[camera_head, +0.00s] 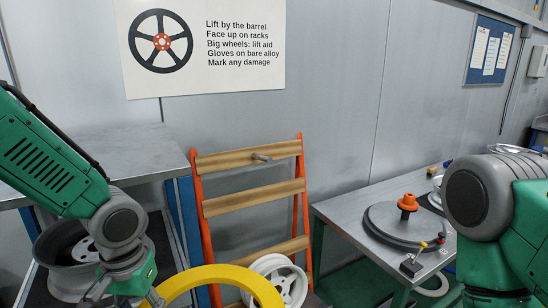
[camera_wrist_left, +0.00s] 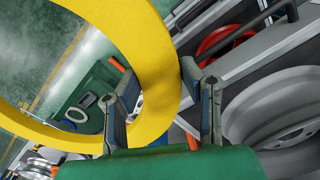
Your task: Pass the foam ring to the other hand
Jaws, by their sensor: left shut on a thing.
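The foam ring is a big yellow hoop (camera_head: 217,273) at the bottom of the head view, its lower part cut off by the frame edge. In the left wrist view the ring (camera_wrist_left: 152,55) fills the upper left and passes between the two fingers of my left gripper (camera_wrist_left: 160,85). The left gripper is shut on the ring's band, with a finger on either side. In the head view its fingers are mostly out of frame at the bottom left. My right arm shows at the right edge of the head view, but its gripper is out of frame.
An orange rack with wooden slats (camera_head: 252,183) stands behind the ring, a pale wheel (camera_head: 278,277) low on it. On the right, a grey table (camera_head: 345,212) carries a dark disc with an orange hub (camera_head: 407,202). A dark-rimmed wheel (camera_head: 65,255) sits left, behind my left arm.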

